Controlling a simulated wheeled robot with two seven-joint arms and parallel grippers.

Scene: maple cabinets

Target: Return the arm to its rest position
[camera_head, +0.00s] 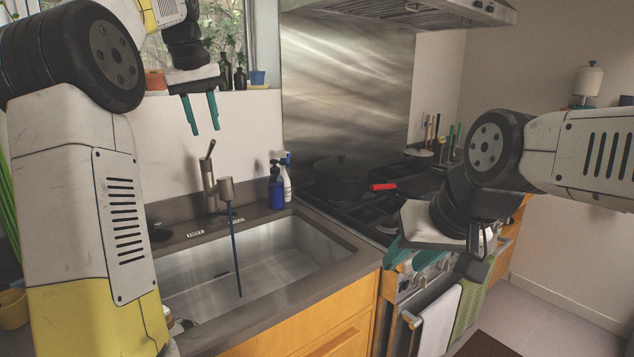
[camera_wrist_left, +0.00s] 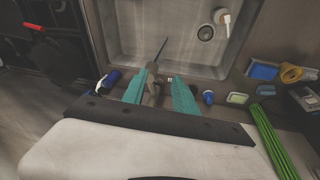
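My left gripper (camera_head: 203,115) hangs with its two teal fingers pointing down and apart, with nothing between them. In the head view it appears above the faucet (camera_head: 213,188), in front of the white wall. In the left wrist view the teal fingers (camera_wrist_left: 158,92) are also apart, with the faucet seen between them beyond. My left arm is raised and bent at the left of the head view. My right gripper (camera_head: 412,258) is low at the right, in front of the stove. Its teal fingers look apart, with no held thing visible; its wrist partly hides them.
The steel sink (camera_head: 300,250) is below the left gripper, with a thin dark blue stream under the spout. Blue (camera_head: 276,188) and white bottles stand behind it. Potted plants line the window sill. A black pot (camera_head: 340,178) sits on the stove. Towels (camera_head: 440,320) hang at the oven.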

